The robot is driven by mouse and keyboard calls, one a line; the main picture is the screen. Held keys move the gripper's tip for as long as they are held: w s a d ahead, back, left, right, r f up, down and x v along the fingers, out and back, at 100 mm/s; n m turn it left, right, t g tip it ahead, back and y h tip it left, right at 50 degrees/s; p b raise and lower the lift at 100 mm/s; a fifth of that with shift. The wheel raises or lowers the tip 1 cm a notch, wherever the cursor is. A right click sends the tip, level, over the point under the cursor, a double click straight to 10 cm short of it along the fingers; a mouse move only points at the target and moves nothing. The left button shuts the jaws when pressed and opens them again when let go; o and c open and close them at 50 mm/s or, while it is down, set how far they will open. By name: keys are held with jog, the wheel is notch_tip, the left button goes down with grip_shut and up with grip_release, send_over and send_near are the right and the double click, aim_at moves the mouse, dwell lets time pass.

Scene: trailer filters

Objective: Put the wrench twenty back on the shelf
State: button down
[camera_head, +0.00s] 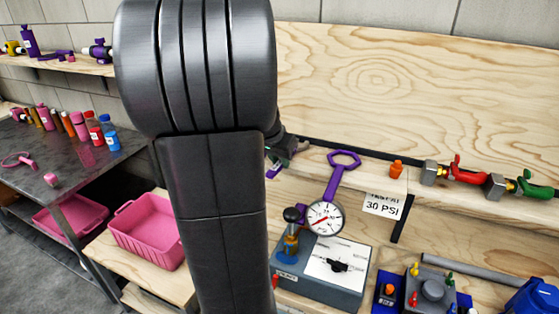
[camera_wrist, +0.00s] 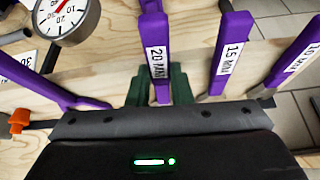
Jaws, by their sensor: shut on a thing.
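The wrench twenty (camera_wrist: 155,40) is purple with a white label reading 20 MM in the wrist view. My gripper (camera_wrist: 159,92) has its green fingers on either side of that wrench and is shut on it. The wood of the shelf (camera_wrist: 115,60) shows right behind the wrench; I cannot tell whether they touch. In the head view my arm hides most of the gripper (camera_head: 288,150) and the wrench. A purple piece (camera_head: 273,170) shows beside it, below the shelf's back edge.
A wrench labelled 15 (camera_wrist: 229,55) and another purple wrench (camera_wrist: 296,52) are close to the right. A purple ring-ended wrench (camera_head: 335,177) is at the shelf, behind a gauge (camera_head: 325,217) on a grey box (camera_head: 318,280). An orange fitting (camera_head: 396,169) stands near the 30 PSI sign (camera_head: 384,206).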

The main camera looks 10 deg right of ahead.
jog(key=shift+s+f+b, duration=0.2)
jog(key=shift+f, duration=0.25)
jog(key=shift+s+f+b, duration=0.15)
jog(key=shift+s+f, duration=0.05)
jog(key=shift+f, duration=0.25)
jog(key=c, duration=1.6)
grip_release()
jog(key=o, duration=0.4)
jog(key=shift+s+d, duration=0.15)
jog(key=shift+s, duration=0.05)
jog(key=shift+w+a+r, duration=0.1)
jog(key=shift+a+r, duration=0.1)
jog(key=shift+r, duration=0.25)
jog(key=r, duration=0.1)
jog(key=a+r, duration=0.1)
jog(key=r, duration=0.1)
jog(key=shift+a, duration=0.2)
jog(key=d+v, duration=0.1)
jog(key=v, duration=1)
jog(key=shift+s+r+b, duration=0.15)
jog(key=shift+s+b, duration=0.15)
jog(key=shift+b, duration=0.1)
